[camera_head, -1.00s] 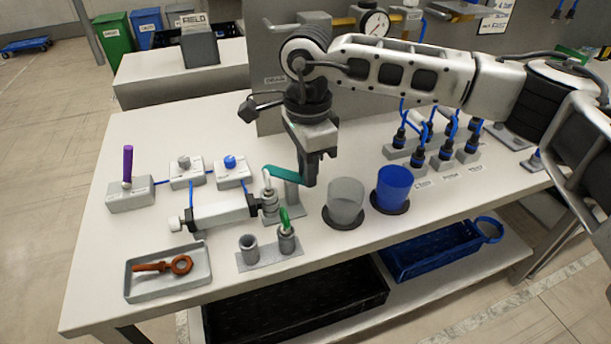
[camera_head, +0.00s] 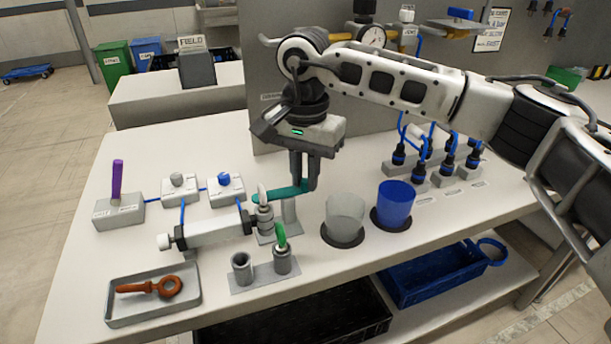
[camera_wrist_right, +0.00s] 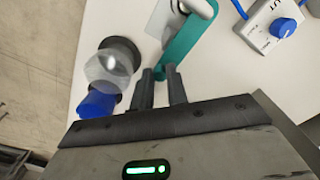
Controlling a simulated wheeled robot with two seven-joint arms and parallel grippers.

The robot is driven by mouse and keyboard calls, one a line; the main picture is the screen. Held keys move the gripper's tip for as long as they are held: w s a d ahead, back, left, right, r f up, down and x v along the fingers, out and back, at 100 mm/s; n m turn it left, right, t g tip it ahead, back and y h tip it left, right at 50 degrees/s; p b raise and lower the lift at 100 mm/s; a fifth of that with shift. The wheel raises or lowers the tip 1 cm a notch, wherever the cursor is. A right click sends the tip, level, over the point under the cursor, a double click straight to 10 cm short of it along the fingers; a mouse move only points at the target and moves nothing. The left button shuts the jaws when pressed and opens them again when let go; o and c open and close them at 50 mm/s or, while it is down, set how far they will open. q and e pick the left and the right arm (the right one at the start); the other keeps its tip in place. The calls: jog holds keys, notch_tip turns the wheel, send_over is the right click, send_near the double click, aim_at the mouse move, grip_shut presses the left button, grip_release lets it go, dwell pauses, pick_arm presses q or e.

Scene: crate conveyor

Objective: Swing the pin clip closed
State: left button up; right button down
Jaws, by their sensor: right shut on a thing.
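In the right wrist view, the fingertips (camera_wrist_right: 160,74) meet one end of the teal arm (camera_wrist_right: 188,44). Its other end lies near the grey fitting (camera_wrist_right: 200,8). Whether the clip is fully seated cannot be told. My left gripper is not in view.
A clear cup (camera_head: 345,214) and a blue cup (camera_head: 393,201) stand right of the clip. A grey cylinder (camera_head: 215,227) lies to its left. A green-topped pin (camera_head: 281,240) stands in front. A tray (camera_head: 150,312) holds an orange eye bolt (camera_head: 160,288).

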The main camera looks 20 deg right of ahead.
jog(key=shift+r, duration=0.1)
dwell(0.5)
jog(key=c, duration=1.4)
grip_release()
notch_tip(320, 180, up, 16)
jog(key=shift+f, duration=0.1)
